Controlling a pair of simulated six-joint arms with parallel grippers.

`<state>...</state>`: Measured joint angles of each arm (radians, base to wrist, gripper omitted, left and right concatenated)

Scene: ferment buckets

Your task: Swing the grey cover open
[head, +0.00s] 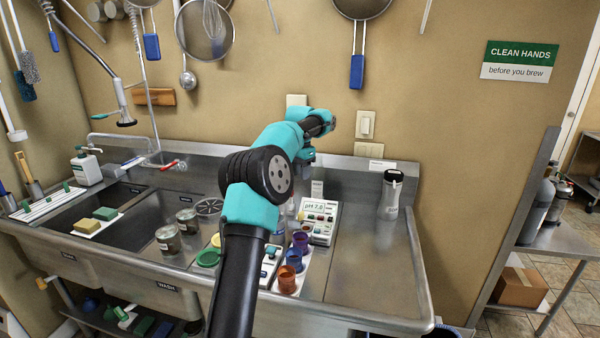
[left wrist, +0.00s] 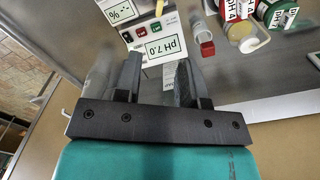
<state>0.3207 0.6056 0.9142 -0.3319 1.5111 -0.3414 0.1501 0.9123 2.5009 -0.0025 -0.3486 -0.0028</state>
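I cannot make out a grey cover for certain in either view. A white pH meter (head: 322,228) with a "pH 7.0" display stands on the steel drainboard; it also shows in the left wrist view (left wrist: 143,32). My left gripper (head: 306,160) is above and behind the meter near the back ledge, partly hidden by my arm. In the left wrist view its two fingers (left wrist: 157,82) are apart, with nothing held between them. My right gripper is in neither view.
Pale wall plates (head: 365,125) are behind my arm. A red-capped vial (left wrist: 206,47) is near my fingers.

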